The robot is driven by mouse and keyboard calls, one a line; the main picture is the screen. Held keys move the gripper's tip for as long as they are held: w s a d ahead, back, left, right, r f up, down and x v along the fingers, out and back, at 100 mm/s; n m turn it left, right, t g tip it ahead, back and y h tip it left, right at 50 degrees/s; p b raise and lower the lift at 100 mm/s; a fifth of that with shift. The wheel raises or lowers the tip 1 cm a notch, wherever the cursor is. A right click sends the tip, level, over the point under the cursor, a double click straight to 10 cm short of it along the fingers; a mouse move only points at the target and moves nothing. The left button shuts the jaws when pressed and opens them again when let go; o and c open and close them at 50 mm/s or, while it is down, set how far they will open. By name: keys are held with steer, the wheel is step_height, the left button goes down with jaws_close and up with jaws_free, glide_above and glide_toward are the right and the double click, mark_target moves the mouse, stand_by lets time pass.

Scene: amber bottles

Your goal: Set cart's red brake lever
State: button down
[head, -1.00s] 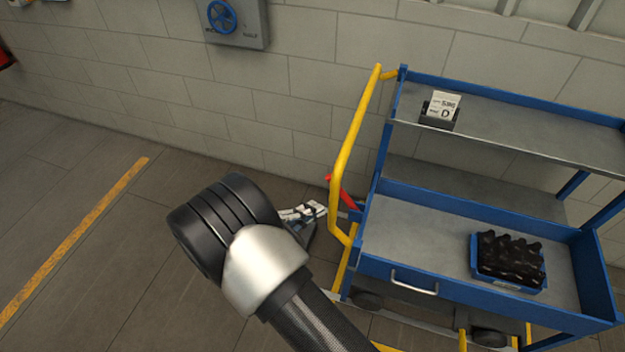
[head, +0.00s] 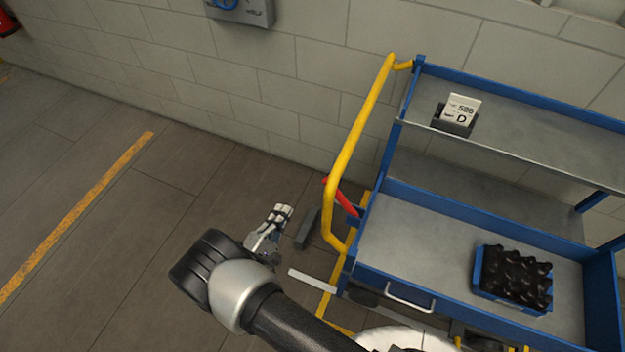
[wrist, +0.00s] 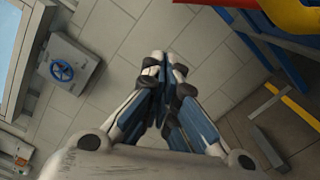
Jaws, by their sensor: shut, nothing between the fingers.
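The blue cart (head: 455,232) stands against the wall on the right in the head view, with a yellow handle (head: 352,140) at its left end. The red brake lever (head: 341,197) slants down to the right beside the handle, its upper end behind the yellow tube. My gripper (head: 285,210) is shut and empty, left of the lever and apart from it. In the wrist view my gripper (wrist: 161,62) points at the wall. Red and yellow parts of the lever and handle (wrist: 225,3) show at the top right there.
A blue crate of dark bottles (head: 512,278) sits on the cart's lower tray. A card holder marked D (head: 456,114) stands on the upper shelf. A wall box with a blue wheel (wrist: 62,70) is to the left.

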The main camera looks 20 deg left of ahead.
steer(key=shift+s, duration=0.1)
steer(key=w+d+r+b, duration=0.1)
steer(key=w+d, duration=0.4)
steer(key=w, duration=0.5)
steer(key=shift+w+r+b, duration=0.25)
steer(key=shift+r+b, duration=0.1)
steer(key=shift+r, duration=0.1)
steer(key=shift+m, duration=0.7)
steer(key=d+r+p, duration=0.2)
steer(key=d+r, duration=0.1)
steer(key=shift+s+d+r, duration=0.1)
steer(key=shift+s+d, duration=0.05)
